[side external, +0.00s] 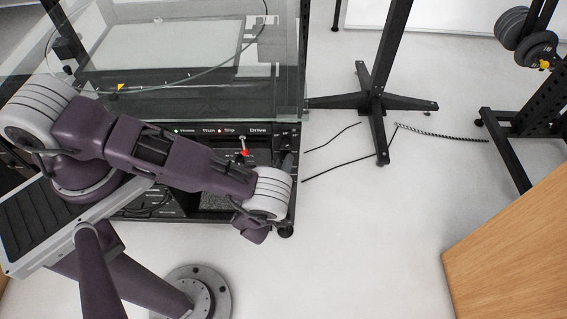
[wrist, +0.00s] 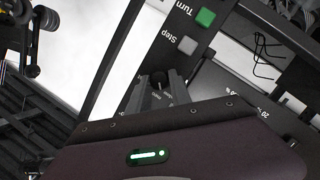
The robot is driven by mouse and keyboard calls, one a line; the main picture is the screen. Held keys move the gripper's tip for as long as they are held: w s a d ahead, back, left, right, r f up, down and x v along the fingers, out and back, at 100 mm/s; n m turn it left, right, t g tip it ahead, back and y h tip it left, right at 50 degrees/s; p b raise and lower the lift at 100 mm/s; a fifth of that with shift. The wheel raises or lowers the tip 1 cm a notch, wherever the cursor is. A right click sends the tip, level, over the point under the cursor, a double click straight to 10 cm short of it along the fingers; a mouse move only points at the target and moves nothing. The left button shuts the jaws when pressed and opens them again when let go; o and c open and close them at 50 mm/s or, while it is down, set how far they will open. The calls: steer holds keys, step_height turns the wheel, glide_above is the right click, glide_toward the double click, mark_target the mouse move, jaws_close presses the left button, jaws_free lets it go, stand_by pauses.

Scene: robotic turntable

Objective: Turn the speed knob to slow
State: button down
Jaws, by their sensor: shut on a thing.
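A small round black knob (wrist: 159,77) sits on the dark control panel in the wrist view, below the grey Step button. My gripper (wrist: 161,90) is shut on this knob, with one finger on each side of it. The knob's own label and pointer are hidden or too small to read, so its setting cannot be told. In the side external view my forearm and wrist reach across the panel front (side external: 210,131), and they hide the knob.
A green Turn button (wrist: 205,17) and a grey Step button (wrist: 187,45) lie close beyond the fingers. A red-based lever (side external: 243,152) stands near my wrist under the Drive label. A clear cover (side external: 190,75) spans the machine top.

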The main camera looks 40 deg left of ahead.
stand_by(0.4)
steer(key=c, duration=1.2)
jaws_free()
steer(key=v, duration=0.7)
steer(key=shift+d, duration=0.1)
